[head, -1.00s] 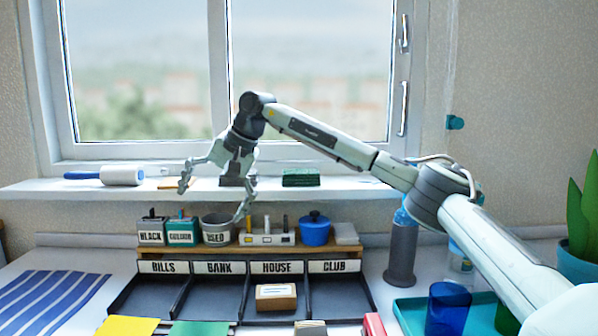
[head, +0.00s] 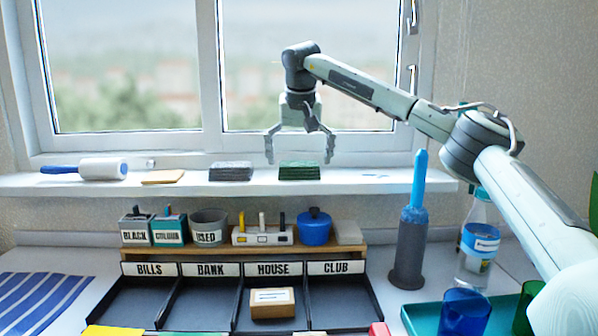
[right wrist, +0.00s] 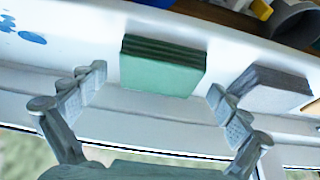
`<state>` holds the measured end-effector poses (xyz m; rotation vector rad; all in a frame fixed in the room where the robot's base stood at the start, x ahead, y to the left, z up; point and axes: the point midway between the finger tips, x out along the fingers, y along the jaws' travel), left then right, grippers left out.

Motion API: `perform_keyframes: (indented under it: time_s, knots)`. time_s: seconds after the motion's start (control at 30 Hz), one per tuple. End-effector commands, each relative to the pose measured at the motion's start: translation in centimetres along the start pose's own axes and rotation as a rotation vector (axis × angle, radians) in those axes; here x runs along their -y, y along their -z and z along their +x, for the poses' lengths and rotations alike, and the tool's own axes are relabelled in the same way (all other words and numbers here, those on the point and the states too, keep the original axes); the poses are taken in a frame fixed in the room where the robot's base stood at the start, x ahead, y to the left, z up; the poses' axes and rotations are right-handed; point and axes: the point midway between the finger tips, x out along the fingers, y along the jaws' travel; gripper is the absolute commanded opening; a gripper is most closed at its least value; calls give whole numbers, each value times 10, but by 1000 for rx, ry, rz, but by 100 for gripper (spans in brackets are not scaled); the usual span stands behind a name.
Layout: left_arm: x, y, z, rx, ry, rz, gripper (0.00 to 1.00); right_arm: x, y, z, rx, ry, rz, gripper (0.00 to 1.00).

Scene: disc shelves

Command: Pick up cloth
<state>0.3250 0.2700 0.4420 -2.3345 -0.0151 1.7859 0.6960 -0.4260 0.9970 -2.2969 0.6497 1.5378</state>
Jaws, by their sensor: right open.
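A folded green cloth-like stack (head: 299,171) lies on the white window sill. A similar folded dark grey stack (head: 230,171) lies to its left. I cannot tell for sure which is the cloth meant. My right gripper (head: 299,157) is open and empty, pointing down above the green stack, its fingers spread to either side. In the right wrist view the green stack (right wrist: 162,68) sits between the open fingertips of the gripper (right wrist: 158,82), and the grey stack (right wrist: 272,90) lies to the right. My left gripper is not seen.
A lint roller (head: 98,168) and a tan pad (head: 163,177) lie left on the sill (head: 345,183). Below stand a rack of labelled pots (head: 208,228), a blue pot (head: 314,226), sorting trays (head: 345,292), a blue-topped holder (head: 411,240) and a bottle (head: 480,245).

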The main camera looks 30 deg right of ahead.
Motion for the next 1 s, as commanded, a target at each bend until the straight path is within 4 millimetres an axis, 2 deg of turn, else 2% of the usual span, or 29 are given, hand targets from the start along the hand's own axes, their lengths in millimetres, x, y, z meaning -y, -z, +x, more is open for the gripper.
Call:
perform_keyframes:
  time_s: [0.07, 0.27, 0.6, 0.87, 1.0]
  knots:
    - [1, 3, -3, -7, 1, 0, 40, 0, 0, 7, -1, 1, 1, 100]
    - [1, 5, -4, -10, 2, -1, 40, 0, 0, 7, -2, 2, 1, 100]
    - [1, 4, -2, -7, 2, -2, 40, 0, 0, 7, -1, 2, 1, 59]
    - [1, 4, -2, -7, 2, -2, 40, 0, 1, 6, -2, 2, 1, 59]
    - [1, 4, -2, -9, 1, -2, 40, 1, 4, -2, -3, 3, 1, 59]
